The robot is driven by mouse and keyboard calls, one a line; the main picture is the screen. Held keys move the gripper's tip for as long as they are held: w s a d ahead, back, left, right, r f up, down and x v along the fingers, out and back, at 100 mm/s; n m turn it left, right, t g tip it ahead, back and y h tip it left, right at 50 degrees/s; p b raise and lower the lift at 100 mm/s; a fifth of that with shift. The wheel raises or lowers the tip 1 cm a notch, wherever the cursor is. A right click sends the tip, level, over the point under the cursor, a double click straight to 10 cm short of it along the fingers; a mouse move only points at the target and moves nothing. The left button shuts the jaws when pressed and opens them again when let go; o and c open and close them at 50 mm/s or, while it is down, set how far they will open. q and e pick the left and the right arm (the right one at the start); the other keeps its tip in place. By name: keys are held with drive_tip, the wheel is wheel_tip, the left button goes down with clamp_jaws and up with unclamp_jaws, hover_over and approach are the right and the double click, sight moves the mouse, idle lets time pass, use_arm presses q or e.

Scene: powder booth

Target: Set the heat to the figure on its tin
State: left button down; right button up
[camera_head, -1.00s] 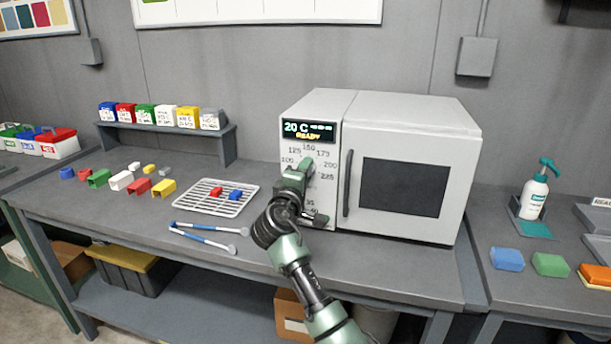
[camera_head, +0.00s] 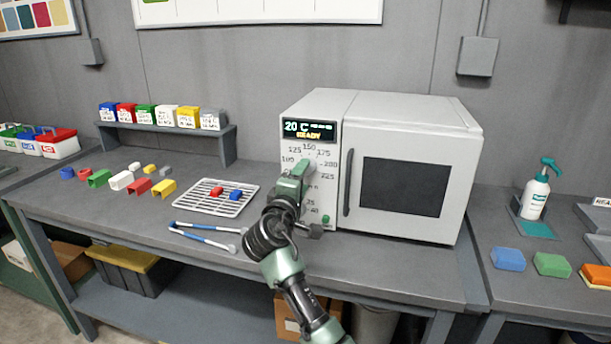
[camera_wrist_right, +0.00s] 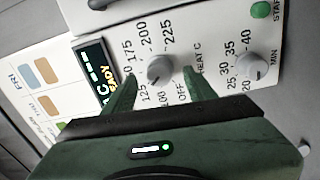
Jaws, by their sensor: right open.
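The white oven (camera_head: 465,150) stands on the bench, door shut. Its display (camera_head: 309,130) reads 20 C and READY. The heat knob (camera_wrist_right: 160,69), grey and round, sits in a dial printed OFF to 225. My right gripper (camera_wrist_right: 159,76) is open, one finger on either side of this knob; I cannot tell if they touch it. In the head view the gripper (camera_head: 298,178) covers part of the dial. Coloured tins (camera_head: 187,117) stand on a small shelf, their labels too small to read. My left gripper is not in view.
A minutes knob (camera_wrist_right: 255,70) and green START button (camera_wrist_right: 262,10) are beside the heat dial. A wire rack (camera_head: 207,206) holds a red and a blue piece. Blue-handled tongs (camera_head: 205,238) lie in front. Loose coloured blocks (camera_head: 122,180) lie left; a spray bottle (camera_head: 535,193) stands right.

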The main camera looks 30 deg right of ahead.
drive_tip(key=v, duration=0.4)
drive_tip(key=shift+a, duration=0.1)
idle(0.4)
